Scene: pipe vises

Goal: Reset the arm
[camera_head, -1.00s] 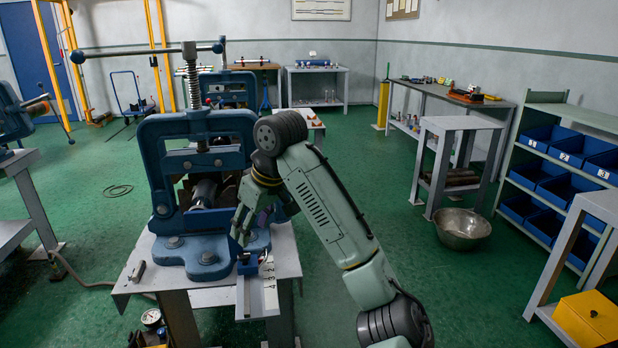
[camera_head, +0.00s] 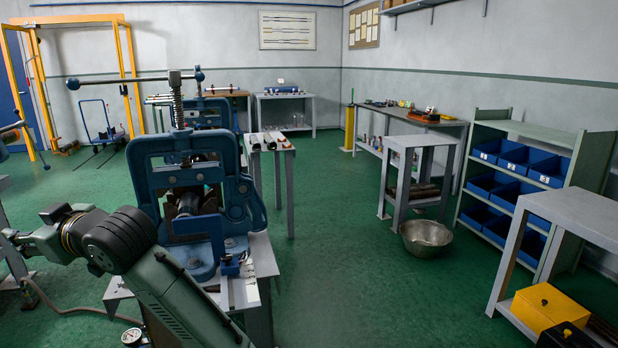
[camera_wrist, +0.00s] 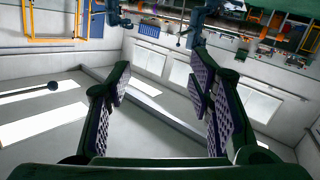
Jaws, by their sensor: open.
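My gripper (camera_wrist: 160,88) is open in the wrist view, its two purple-padded fingers apart with nothing between them. In the head view my arm bends to the left in front of the vise, and the gripper end is mostly cut off by the left edge. My arm hides the vise's lower left part.
A grey table (camera_head: 262,255) carries the vise. Behind it a narrow stand (camera_head: 278,148) holds pipes. A metal basin (camera_head: 426,238) is on the floor, near a shelf of blue bins (camera_head: 513,156). The wrist view shows walls and bright ceiling panels, seemingly upside down.

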